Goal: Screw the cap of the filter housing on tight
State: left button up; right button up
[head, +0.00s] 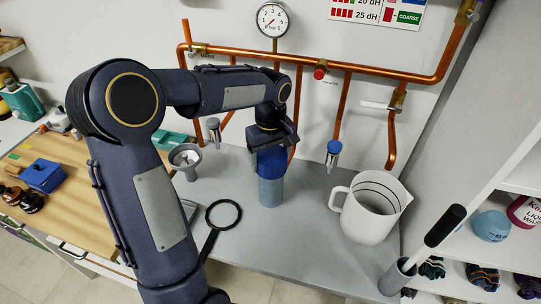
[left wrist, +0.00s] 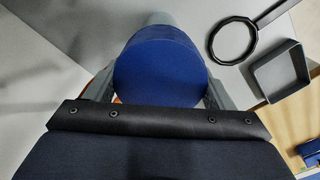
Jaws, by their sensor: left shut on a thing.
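The filter housing stands upright on the grey worktop. Its lower part is a grey-blue cylindrical bowl (head: 270,191), and its blue cap (head: 271,162) sits on top of the bowl. My left gripper (head: 268,150) comes down from above and is shut on the cap. In the left wrist view the round blue top of the cap (left wrist: 160,75) lies between the two grey fingers, one on each side. The seam between cap and bowl is too small to judge. My right gripper is in neither view.
A black ring wrench (head: 223,213) lies left of the housing, near a grey square tray (left wrist: 282,74). A grey funnel-like cup (head: 185,158) is behind left. A white jug (head: 370,208) stands right. Copper pipes (head: 345,69) with taps run along the wall.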

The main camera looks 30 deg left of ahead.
pick_arm(q)
jog(key=shift+f+b, duration=0.7)
jog(key=shift+f, duration=0.35)
dwell(1.1)
jog(key=o, duration=1)
jog(key=shift+o, duration=0.2)
jog(key=shift+r, duration=0.1)
notch_tip(320, 180, up, 8)
jog(key=shift+f, duration=0.15)
jog(key=shift+s, duration=0.3)
jog(key=s+d+f+m+t+h, duration=0.1)
jog(key=s+d+m+t, duration=0.1)
jog(key=s, duration=0.5)
jog(key=s+d+f+m+t+h, duration=0.1)
jog(key=s+d+m, duration=0.2)
jog(key=s, duration=0.4)
jog(key=s+d+f+m+t+h, duration=0.1)
jog(key=s+d+f+m+t, duration=0.1)
jog(key=s+m, duration=0.2)
jog(key=s, duration=0.3)
jog(key=shift+s+d+m+t+h, duration=0.3)
jog(key=shift+s+h, duration=0.1)
